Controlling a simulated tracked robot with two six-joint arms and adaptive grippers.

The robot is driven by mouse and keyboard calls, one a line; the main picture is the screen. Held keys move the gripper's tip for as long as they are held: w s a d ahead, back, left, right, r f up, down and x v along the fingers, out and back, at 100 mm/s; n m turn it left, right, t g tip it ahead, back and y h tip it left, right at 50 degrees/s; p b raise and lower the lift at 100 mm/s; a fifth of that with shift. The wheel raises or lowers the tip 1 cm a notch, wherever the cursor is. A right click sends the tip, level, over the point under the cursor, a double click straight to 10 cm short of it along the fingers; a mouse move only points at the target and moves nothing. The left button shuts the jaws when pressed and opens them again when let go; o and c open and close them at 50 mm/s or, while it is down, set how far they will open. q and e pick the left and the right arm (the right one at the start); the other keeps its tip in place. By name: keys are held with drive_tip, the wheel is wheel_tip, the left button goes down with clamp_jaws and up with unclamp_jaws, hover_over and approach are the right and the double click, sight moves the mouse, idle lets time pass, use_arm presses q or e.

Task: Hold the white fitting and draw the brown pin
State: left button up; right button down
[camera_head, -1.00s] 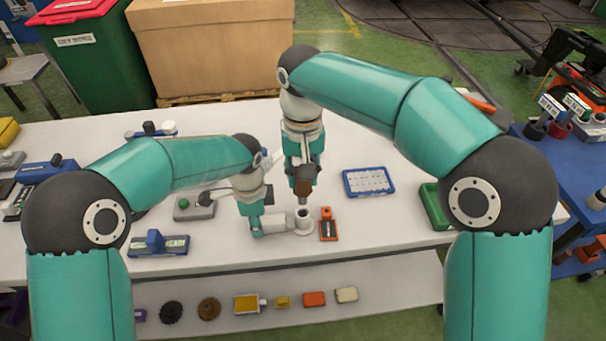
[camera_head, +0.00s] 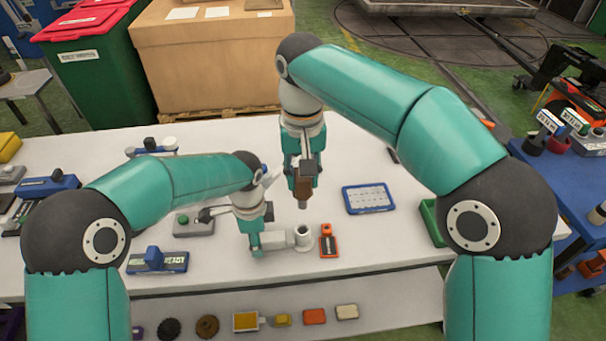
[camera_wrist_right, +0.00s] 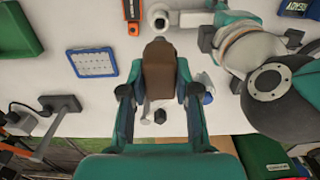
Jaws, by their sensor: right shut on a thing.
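The white fitting (camera_head: 303,238) stands on the table, its round upright socket open at the top and a side pipe (camera_head: 276,240) pointing left. It also shows in the right wrist view (camera_wrist_right: 158,18). My left gripper (camera_head: 256,238) is at the left end of that pipe; its grip is not clear. My right gripper (camera_head: 303,176) is shut on the brown pin (camera_head: 303,189), which hangs upright above the socket with its grey lower tip clear of it. The brown pin fills the space between the fingers in the right wrist view (camera_wrist_right: 159,72).
An orange-and-black block (camera_head: 328,241) lies just right of the fitting. A blue-rimmed tray (camera_head: 368,199) lies further right, and a green bin (camera_head: 432,217) near the right end. A grey box with a green button (camera_head: 194,223) and a blue device (camera_head: 158,260) are to the left.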

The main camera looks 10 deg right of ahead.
use_arm(q)
drive_tip(key=shift+o, duration=0.6)
